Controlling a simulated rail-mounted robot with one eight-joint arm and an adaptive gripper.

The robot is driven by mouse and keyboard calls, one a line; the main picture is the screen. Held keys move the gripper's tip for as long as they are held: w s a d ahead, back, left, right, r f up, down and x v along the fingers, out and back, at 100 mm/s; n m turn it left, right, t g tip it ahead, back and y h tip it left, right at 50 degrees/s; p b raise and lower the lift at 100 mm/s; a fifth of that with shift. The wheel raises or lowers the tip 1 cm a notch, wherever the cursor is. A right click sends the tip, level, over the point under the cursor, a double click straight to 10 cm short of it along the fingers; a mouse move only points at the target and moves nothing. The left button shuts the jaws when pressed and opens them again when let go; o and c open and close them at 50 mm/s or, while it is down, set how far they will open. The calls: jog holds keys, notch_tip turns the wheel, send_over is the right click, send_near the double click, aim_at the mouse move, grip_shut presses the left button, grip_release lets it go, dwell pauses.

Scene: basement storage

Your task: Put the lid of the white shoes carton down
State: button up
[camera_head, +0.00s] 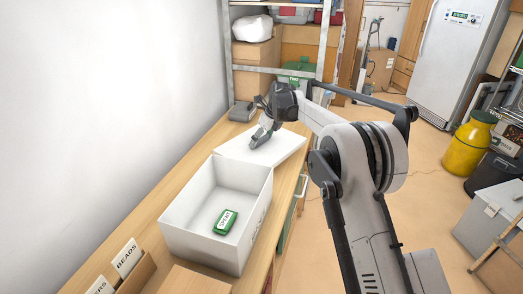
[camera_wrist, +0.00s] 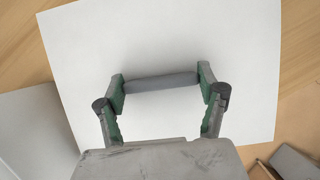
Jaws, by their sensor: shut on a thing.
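The open white carton (camera_head: 198,241) stands on the wooden bench, with a green box labelled SPENT (camera_head: 225,222) inside. Its flat white lid (camera_head: 287,146) is just beyond the carton, its right corner near the bench's right edge. My gripper (camera_head: 262,138) is over the lid. In the wrist view, my gripper (camera_wrist: 162,80) is shut on the grey bar handle (camera_wrist: 160,83) of the lid (camera_wrist: 80,40), with a green-padded finger at each end. I cannot tell whether the lid's underside touches the bench.
The bench (camera_head: 105,255) runs along the white wall. A grey object (camera_head: 241,111) sits at its far end before the metal shelving (camera_head: 229,55). File cards (camera_head: 127,258) and a wooden box (camera_head: 195,281) are at the near end. Open floor lies to the right.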

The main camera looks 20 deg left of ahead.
aim_at(264, 145)
jog(key=shift+f, duration=2.55)
jog(key=shift+f, duration=0.2)
jog(key=o, duration=1.1)
jog(key=shift+c, duration=0.2)
jog(key=shift+r, duration=0.1)
jog(key=v, duration=1.2)
jog(key=shift+r, duration=0.15)
